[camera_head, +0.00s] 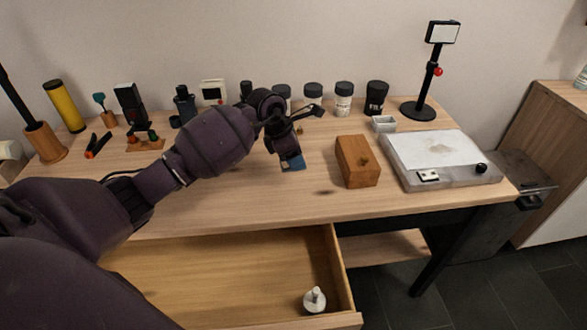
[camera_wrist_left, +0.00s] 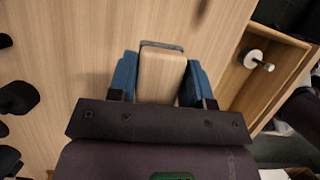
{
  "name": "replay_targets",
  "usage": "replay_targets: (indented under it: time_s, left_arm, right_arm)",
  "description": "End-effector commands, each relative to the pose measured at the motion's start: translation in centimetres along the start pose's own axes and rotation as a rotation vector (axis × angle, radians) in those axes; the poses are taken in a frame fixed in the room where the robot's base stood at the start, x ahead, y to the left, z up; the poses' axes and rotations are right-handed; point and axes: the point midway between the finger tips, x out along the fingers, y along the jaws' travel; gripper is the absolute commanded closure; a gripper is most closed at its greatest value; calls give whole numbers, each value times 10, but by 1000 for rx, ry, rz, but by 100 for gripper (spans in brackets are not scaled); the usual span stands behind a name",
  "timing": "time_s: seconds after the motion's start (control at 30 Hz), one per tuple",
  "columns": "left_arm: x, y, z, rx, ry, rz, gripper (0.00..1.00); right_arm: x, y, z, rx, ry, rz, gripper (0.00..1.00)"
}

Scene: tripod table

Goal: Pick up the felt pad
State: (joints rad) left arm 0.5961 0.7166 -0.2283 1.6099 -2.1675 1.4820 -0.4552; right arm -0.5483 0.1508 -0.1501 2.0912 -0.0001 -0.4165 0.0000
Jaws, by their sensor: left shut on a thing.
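My left gripper (camera_head: 292,163) is over the middle of the table, pointing down, with blue fingertips. In the left wrist view, its two blue fingers (camera_wrist_left: 161,80) are shut on the sides of a pale wooden block with a dark grey edge, which I take to be the felt pad (camera_wrist_left: 161,72). In the head view the pad is mostly hidden by the fingers. The gripper appears raised above the tabletop. My right gripper is in neither view.
An open drawer (camera_head: 220,272) at the table's front holds a small white object (camera_head: 315,300). A brown wooden box (camera_head: 358,165) and a grey flat device (camera_head: 438,160) stand to the right. Several dark-lidded jars (camera_head: 343,98) line the back. The front tabletop is clear.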

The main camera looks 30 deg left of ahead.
Motion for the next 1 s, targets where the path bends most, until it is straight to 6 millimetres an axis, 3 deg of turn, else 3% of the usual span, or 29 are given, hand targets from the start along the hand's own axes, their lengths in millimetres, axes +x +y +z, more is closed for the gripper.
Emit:
replay_targets:
  time_s: [0.03,0.2,0.5,0.7,1.0]
  left_arm:
    - [-18,2,8,6,-3,9,78]
    - [-59,1,24,5,-2,8,78]
    - [-110,0,46,3,-1,4,78]
    - [-125,0,52,1,0,1,78]
    - [-127,0,53,0,1,0,78]
  right_arm:
    - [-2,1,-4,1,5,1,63]
    - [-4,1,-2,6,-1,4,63]
    - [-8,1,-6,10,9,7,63]
    - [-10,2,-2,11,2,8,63]
    - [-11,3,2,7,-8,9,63]
